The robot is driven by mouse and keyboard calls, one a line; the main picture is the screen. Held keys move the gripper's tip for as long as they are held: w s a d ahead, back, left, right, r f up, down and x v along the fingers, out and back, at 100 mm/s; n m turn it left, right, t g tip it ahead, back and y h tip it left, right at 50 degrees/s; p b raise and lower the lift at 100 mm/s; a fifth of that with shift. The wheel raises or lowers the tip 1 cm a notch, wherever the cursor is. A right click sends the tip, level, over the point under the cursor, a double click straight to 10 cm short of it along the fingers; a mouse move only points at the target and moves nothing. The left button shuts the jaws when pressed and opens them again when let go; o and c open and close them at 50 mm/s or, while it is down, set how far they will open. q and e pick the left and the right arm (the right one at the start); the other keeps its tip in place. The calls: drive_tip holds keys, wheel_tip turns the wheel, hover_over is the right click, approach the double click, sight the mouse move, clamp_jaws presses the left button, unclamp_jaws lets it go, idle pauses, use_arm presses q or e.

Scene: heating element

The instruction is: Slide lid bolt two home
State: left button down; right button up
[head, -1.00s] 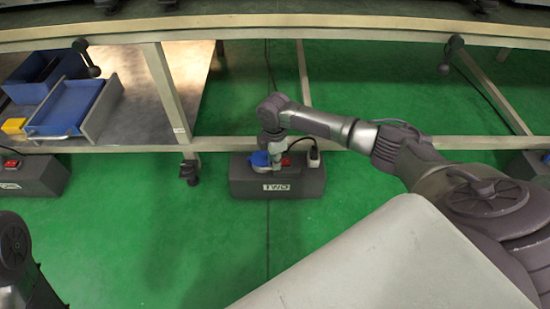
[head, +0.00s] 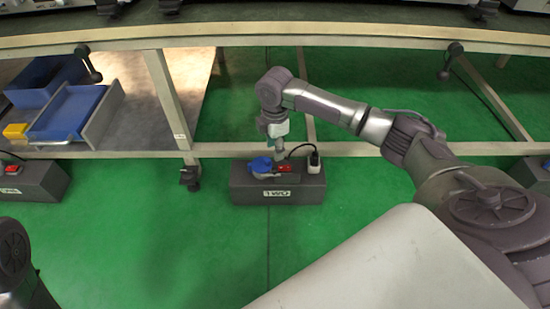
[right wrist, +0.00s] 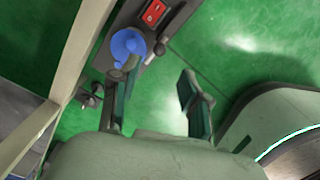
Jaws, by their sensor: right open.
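The grey box marked TWO (head: 278,192) stands on the green floor under the bench. On its top are a round blue lid (head: 260,166) and a red switch (head: 284,168). In the right wrist view the blue lid (right wrist: 127,46) shows with a small dark bolt-like part (right wrist: 159,49) beside it. Whether the bolt is fully home cannot be told. My right gripper (right wrist: 153,82) is open and empty. One finger overlaps the lid's near edge in the picture; contact cannot be told. In the head view the right gripper (head: 281,153) is just above the box. My left gripper is not in view.
A white plug (head: 314,164) with a black cable sits at the box's right end. A bench rail (head: 225,152) runs just behind the box, and a bench leg (head: 167,95) stands to the left. Another grey box (head: 28,180) is at far left. The floor in front is clear.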

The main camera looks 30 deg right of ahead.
drive_tip(key=shift+r, duration=1.45)
